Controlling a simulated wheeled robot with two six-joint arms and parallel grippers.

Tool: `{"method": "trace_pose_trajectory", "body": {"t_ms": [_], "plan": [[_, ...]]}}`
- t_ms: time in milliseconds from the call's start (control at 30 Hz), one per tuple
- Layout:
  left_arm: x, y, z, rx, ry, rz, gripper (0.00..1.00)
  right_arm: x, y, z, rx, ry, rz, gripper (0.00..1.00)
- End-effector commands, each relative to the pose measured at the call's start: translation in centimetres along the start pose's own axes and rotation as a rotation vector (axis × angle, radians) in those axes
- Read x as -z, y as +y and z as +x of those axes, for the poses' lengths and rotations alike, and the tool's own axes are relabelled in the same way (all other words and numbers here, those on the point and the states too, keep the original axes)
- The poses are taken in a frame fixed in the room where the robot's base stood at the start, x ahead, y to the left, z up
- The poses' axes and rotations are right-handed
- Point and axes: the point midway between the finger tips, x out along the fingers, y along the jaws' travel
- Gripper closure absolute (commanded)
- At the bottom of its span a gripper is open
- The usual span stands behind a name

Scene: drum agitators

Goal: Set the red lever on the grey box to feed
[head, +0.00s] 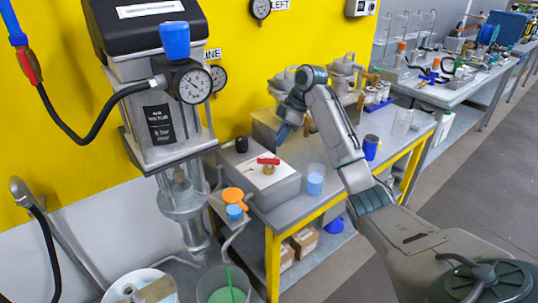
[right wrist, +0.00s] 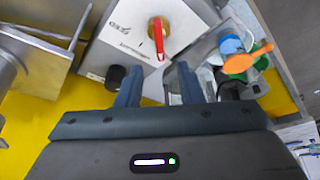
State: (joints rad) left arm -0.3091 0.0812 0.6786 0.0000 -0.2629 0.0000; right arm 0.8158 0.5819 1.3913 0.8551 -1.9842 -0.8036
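The grey box (head: 268,190) stands on the bench, its white top plate facing up. Its red lever (head: 268,161) sits on a brass valve body and lies roughly level across the top. In the right wrist view the red lever (right wrist: 158,40) points down the picture from the brass body, towards the gap between the fingers. Lettering on the plate (right wrist: 127,38) is upside down and hard to read. My right gripper (head: 282,134) is above and behind the lever, apart from it. In the wrist view its fingers (right wrist: 160,84) are spread with nothing between them. My left gripper is not in view.
A black knob (head: 241,144) stands at the box's back left. A blue-filled beaker (head: 315,180) is close to the box's right, and an orange item (head: 233,195) lies at its left. A large gauge machine (head: 160,110) rises on the left.

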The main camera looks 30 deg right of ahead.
Motion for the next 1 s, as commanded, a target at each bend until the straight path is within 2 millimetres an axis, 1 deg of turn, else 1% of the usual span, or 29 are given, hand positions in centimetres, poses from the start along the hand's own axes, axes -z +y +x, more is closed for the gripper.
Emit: {"method": "trace_pose_trajectory", "body": {"t_ms": [33, 67, 200, 300, 400, 500, 600, 867, 1000], "plan": [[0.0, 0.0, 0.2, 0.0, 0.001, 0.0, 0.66, -0.1, -0.1, 1.3, 0.004, -0.001, 0.001, 0.66], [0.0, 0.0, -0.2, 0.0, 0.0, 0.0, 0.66, 0.0, -0.1, 1.6, 0.004, -0.001, 0.002, 0.66], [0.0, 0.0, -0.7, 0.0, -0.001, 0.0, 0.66, 0.0, -0.1, 4.4, 0.004, -0.001, 0.001, 0.66], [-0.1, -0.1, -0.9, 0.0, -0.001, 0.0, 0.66, 0.0, -0.1, 6.1, 0.003, -0.002, 0.002, 0.66], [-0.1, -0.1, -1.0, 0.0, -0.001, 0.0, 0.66, 0.0, -0.1, 7.4, 0.002, -0.001, 0.001, 0.66], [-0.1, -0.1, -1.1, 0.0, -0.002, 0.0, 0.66, 0.0, 0.0, 8.2, 0.0, -0.001, 0.002, 0.66], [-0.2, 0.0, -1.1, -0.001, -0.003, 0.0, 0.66, 0.0, -0.1, 8.7, 0.0, -0.001, 0.001, 0.66], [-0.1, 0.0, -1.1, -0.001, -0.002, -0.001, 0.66, -0.1, 0.0, 8.8, -0.001, -0.001, 0.001, 0.66], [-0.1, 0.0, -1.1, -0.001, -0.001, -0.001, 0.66, -0.1, 0.0, 8.8, -0.001, -0.001, 0.001, 0.94]]}}
